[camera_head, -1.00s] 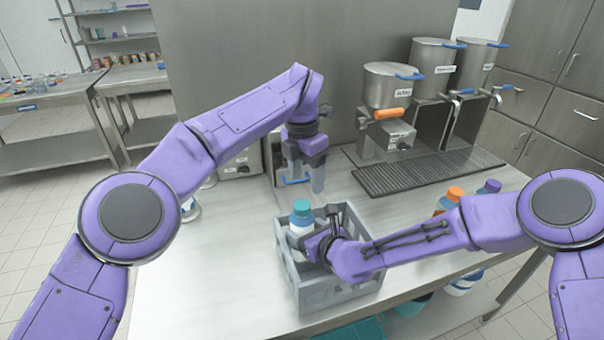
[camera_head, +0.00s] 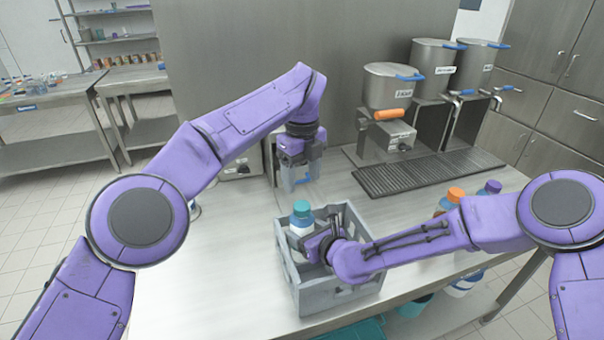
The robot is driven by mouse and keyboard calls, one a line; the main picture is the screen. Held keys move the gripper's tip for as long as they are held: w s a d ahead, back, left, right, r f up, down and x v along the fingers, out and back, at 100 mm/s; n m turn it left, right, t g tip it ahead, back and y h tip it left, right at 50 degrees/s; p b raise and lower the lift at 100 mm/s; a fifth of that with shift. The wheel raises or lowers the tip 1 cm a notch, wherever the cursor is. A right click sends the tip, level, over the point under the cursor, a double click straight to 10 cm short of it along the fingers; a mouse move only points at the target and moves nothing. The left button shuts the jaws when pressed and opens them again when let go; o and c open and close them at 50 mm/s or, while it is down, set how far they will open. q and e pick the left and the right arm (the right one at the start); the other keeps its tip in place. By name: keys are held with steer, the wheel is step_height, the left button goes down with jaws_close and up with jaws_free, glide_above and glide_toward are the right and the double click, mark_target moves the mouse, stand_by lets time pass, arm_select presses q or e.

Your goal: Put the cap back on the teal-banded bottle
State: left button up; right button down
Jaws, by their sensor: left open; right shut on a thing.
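A white bottle (camera_head: 299,227) with a teal cap (camera_head: 302,208) on its top stands upright in the grey crate (camera_head: 340,294), in its back left part. Whether the cap is fully seated I cannot tell. My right gripper (camera_head: 306,245) is shut on the bottle from the right, low on its body; its fingers are partly hidden by the wrist and the crate. My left gripper (camera_head: 301,182) is open and empty, pointing down above the table behind the bottle, apart from the cap. The bottle's lower part and any band on it are hidden.
An orange-capped bottle (camera_head: 453,197) and a purple-capped bottle (camera_head: 489,188) stand at the right, partly behind my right arm. A drip grate (camera_head: 425,172) and metal urns (camera_head: 391,88) are at the back right. The table left of the crate is clear.

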mark_target(302, 205)
arm_select(q)
step_height(302, 205, down, 8)
steer(key=shift+r, duration=0.1)
stand_by(0.4)
steer(key=c, duration=1.1)
steer(key=m, duration=0.8)
steer(key=shift+m, duration=0.4)
steer(key=o, duration=1.2)
steer(key=shift+o, duration=0.2)
